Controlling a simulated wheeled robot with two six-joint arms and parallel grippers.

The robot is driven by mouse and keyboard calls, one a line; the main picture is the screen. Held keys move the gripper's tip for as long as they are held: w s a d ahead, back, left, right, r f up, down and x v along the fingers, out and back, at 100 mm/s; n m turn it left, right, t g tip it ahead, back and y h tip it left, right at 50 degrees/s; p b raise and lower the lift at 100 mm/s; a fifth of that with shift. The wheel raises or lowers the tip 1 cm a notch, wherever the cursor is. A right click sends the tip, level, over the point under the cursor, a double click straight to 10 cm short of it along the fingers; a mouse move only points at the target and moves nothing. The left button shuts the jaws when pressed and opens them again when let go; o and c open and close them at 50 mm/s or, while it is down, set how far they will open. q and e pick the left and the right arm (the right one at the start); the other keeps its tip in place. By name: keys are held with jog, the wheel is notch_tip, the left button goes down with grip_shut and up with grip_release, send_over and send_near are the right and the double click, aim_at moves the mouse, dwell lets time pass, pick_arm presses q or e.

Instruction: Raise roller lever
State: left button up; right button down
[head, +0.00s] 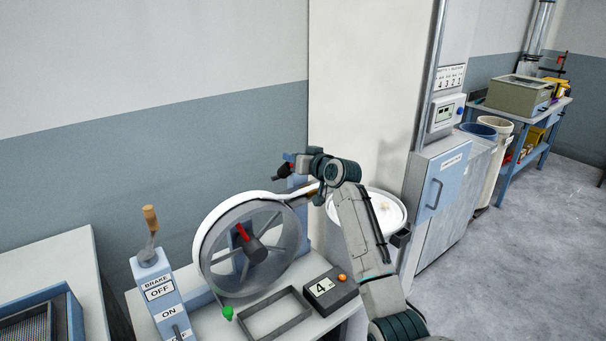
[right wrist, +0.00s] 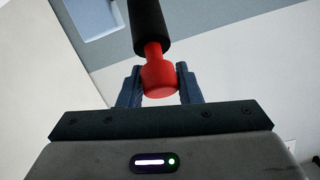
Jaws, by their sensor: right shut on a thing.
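The lever my right gripper holds shows in the right wrist view as a black grip (right wrist: 149,25) with a red end (right wrist: 159,78). The red end sits between my right gripper's two dark blue fingers (right wrist: 158,80), which are shut on it. In the head view my right gripper (head: 291,163) is behind and above the big wheel's right side, at a small dark end of the lever (head: 283,171). The rest of the lever and its mount are mostly hidden there. My left gripper is not in view.
A spoked wheel (head: 207,238) with a white rim stands on the bench, with a tray frame (head: 288,328) and a display box (head: 343,293) in front. A blue brake post (head: 150,272) with a wooden-handled lever (head: 151,218) stands left. A white drum (head: 391,206) is behind my arm.

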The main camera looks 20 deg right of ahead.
jog(key=shift+g+h, duration=0.3)
jog(key=shift+g, duration=0.6)
jog(key=w+r+p, duration=0.1)
jog(key=w+a+r+p, duration=0.1)
jog(key=w, duration=0.1)
jog(key=w+a+r+p, duration=0.1)
jog(key=w+r, duration=0.1)
jog(key=shift+w, duration=0.1)
jog(key=shift+w+a+f+g+h+p, duration=0.15)
jog(key=shift+w+a+g+h+p, duration=0.2)
jog(key=shift+w+g+p, duration=0.4)
jog(key=shift+w+a+f, duration=0.15)
jog(key=shift+w, duration=0.1)
jog(key=shift+f+g, duration=0.1)
jog(key=shift+g, duration=0.15)
jog(key=shift+f, duration=0.15)
jog(key=c, duration=1.2)
grip_release()
jog(key=shift+o, duration=0.5)
jog(key=shift+w+a, duration=0.1)
jog(key=shift+w, duration=0.05)
jog(key=shift+r, duration=0.2)
